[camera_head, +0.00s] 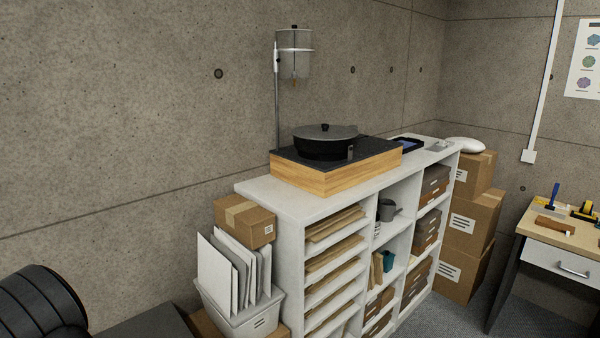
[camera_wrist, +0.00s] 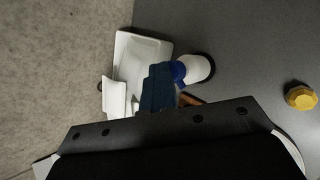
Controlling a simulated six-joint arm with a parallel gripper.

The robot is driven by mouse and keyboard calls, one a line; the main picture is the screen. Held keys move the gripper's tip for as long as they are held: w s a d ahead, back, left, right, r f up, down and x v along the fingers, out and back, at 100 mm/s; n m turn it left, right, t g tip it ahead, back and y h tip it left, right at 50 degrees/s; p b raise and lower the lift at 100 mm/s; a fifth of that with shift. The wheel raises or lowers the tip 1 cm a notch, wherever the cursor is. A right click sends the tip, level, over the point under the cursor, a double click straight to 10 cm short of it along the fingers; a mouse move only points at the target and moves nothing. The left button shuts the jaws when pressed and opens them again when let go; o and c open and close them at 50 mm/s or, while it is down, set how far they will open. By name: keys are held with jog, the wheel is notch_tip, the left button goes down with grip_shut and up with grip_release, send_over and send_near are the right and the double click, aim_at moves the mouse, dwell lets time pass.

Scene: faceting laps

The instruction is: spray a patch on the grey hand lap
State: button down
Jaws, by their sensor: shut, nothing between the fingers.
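In the wrist view, a bottle-like white object (camera_wrist: 201,68) with a blue collar stands or lies on a dark grey surface (camera_wrist: 240,40). A dark blue block-like part (camera_wrist: 158,88) lies beside its blue collar, and I cannot tell whether they are one piece. My gripper (camera_wrist: 165,112) fills the bottom of the wrist view as a dark bar with bolts; it is shut and empty. It covers part of what lies below. I cannot pick out a grey hand lap for certain in either view. My gripper does not show in the head view.
In the wrist view, a white tray-like piece (camera_wrist: 142,58) lies left of the blue part and a yellow faceted piece (camera_wrist: 300,97) at right. In the head view, a white shelf (camera_head: 270,190) bears a wooden-based machine (camera_head: 320,180); a desk (camera_head: 560,232) stands at right.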

jog(key=shift+r, duration=3.25)
jog(key=shift+r, duration=0.1)
dwell(0.3)
